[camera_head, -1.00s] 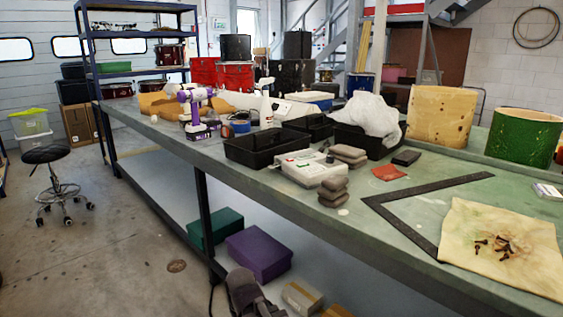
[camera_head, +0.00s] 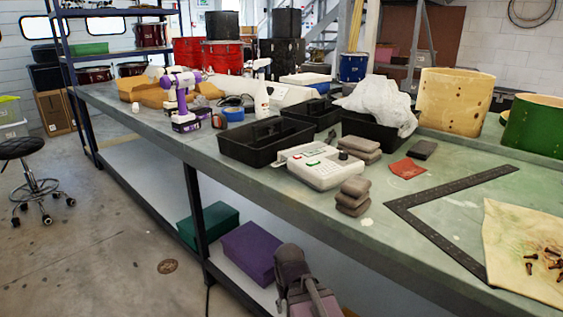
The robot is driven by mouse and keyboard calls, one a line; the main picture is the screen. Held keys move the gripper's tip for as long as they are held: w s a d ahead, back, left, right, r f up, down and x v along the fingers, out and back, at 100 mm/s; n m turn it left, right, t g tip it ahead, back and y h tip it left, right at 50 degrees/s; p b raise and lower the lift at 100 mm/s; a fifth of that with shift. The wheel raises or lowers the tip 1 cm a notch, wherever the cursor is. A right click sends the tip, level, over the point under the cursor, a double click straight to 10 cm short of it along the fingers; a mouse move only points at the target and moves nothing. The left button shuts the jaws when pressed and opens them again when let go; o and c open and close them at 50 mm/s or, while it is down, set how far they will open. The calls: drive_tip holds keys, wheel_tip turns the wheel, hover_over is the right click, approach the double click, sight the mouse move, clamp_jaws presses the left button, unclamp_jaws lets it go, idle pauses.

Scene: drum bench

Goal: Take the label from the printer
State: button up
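A white desktop device with a keypad and small green and red buttons, which looks like the printer (camera_head: 318,165), sits near the front edge of the bench. No label can be made out on it at this size. A grey jointed part at the bottom centre, in front of the lower shelf, looks like part of my arm. My gripper's fingers do not show.
A black tray (camera_head: 237,150) stands left of the printer, and stacked grey pads (camera_head: 352,195) stand to its right. A red sheet (camera_head: 407,168) and a black metal square (camera_head: 420,226) lie further right. A purple box (camera_head: 249,250) is on the lower shelf.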

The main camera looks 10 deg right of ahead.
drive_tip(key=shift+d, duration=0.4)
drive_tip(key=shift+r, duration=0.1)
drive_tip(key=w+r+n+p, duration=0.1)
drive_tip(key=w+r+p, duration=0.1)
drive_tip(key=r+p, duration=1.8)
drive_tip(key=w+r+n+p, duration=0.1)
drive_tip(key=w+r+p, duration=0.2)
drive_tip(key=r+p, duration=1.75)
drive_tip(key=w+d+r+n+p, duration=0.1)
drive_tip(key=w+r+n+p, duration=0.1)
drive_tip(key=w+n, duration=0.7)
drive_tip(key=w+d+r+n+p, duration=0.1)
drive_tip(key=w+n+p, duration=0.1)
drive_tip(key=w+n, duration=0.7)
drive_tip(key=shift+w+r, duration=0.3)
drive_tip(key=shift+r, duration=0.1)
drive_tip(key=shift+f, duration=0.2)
